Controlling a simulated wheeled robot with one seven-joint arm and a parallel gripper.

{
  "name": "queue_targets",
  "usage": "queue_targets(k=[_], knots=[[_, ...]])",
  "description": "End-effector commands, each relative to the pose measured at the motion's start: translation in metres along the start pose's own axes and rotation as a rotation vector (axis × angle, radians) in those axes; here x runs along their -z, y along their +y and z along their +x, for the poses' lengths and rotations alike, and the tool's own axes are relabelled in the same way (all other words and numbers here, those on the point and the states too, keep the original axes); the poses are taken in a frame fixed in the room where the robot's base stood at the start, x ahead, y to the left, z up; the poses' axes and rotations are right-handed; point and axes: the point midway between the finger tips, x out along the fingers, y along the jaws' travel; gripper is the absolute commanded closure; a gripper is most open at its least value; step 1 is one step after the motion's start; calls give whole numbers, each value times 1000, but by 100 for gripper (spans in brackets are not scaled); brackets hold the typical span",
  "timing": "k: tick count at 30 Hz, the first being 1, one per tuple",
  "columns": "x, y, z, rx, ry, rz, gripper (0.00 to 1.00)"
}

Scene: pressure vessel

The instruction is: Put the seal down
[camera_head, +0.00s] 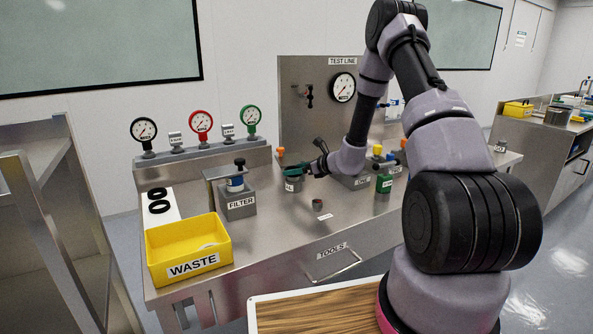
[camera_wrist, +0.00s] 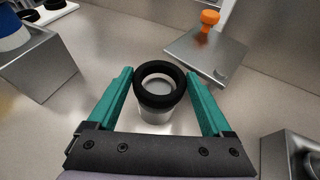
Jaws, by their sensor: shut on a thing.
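The seal is a thick black ring (camera_wrist: 158,102), lying roughly flat between the teal fingertips of my gripper (camera_wrist: 160,76) in the wrist view. My gripper is shut on it, one finger at each side. A pale metal cylinder (camera_wrist: 155,117) shows directly below the ring; I cannot tell whether the ring touches its rim. In the head view my gripper (camera_head: 299,171) is just over a small labelled grey pot (camera_head: 293,187) on the bench, and the seal cannot be made out there.
Two more black rings lie on a white mat (camera_head: 174,214) at left. Nearby are the yellow WASTE bin (camera_head: 188,264) and the FILTER block (camera_head: 239,209). A metal block with an orange knob (camera_wrist: 209,18) stands behind the seal.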

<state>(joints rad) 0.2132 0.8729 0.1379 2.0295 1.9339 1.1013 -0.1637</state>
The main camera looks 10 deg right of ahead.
Motion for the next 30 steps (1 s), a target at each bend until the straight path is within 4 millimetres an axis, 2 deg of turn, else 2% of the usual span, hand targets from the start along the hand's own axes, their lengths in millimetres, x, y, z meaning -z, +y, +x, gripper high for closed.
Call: queue_targets(k=[16, 17, 18, 26, 30], knots=[[11, 0, 5, 0, 0, 0, 70], [11, 0, 5, -1, 0, 0, 12], [11, 0, 5, -1, 0, 0, 0], [10, 0, 4, 0, 0, 0, 0], [-2, 0, -1, 1, -1, -2, 0]])
